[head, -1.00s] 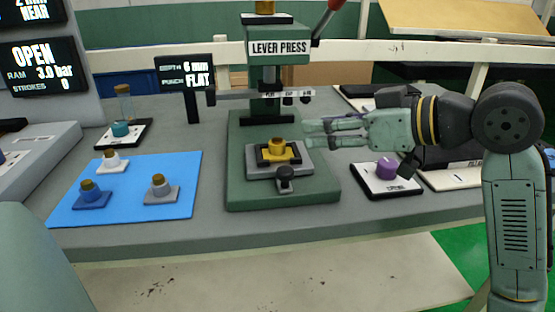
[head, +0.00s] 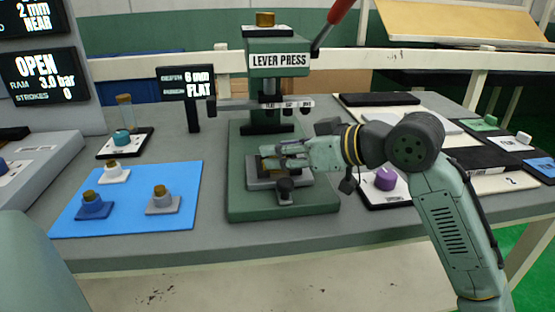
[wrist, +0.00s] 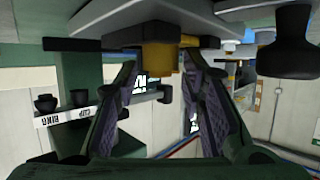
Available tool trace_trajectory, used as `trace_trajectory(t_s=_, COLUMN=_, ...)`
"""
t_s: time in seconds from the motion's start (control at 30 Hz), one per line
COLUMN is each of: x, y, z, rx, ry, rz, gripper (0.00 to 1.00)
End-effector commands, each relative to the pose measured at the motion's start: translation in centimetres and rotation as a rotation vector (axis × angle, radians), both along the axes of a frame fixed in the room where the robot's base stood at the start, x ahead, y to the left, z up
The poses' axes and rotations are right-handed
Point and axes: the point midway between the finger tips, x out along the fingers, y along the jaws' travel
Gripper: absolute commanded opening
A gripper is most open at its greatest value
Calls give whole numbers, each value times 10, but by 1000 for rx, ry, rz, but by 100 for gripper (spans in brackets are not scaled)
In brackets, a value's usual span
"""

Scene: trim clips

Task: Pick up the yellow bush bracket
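The yellow bush bracket (wrist: 158,56) shows at the top of the wrist view, between my two fingertips. It sits in the fixture (head: 262,183) on the base of the green lever press (head: 278,75). In the head view my gripper (head: 270,156) covers most of it. My gripper comes in from the right, under the press ram. In the wrist view its fingers (wrist: 160,75) are apart, one on each side of the bush. A narrow gap appears on each side, so I see no firm hold.
A dark clamp knob (head: 285,186) stands at the fixture's front. A blue mat (head: 130,215) with several other bush brackets lies left. A purple knob piece (head: 386,179) stands on a tray to the right.

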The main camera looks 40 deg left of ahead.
Motion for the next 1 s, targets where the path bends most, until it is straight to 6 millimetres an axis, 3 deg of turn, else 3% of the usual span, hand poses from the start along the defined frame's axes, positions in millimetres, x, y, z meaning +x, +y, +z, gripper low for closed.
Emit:
trace_trajectory(t_s=0.17, x=0, y=0, z=0, rx=0, ry=-1, rz=0, gripper=37)
trace_trajectory(t_s=0.7, x=0, y=0, z=0, rx=1, ry=-1, rz=0, gripper=1)
trace_trajectory(t_s=1.0, x=0, y=0, z=1, rx=1, ry=-1, rz=-1, gripper=0)
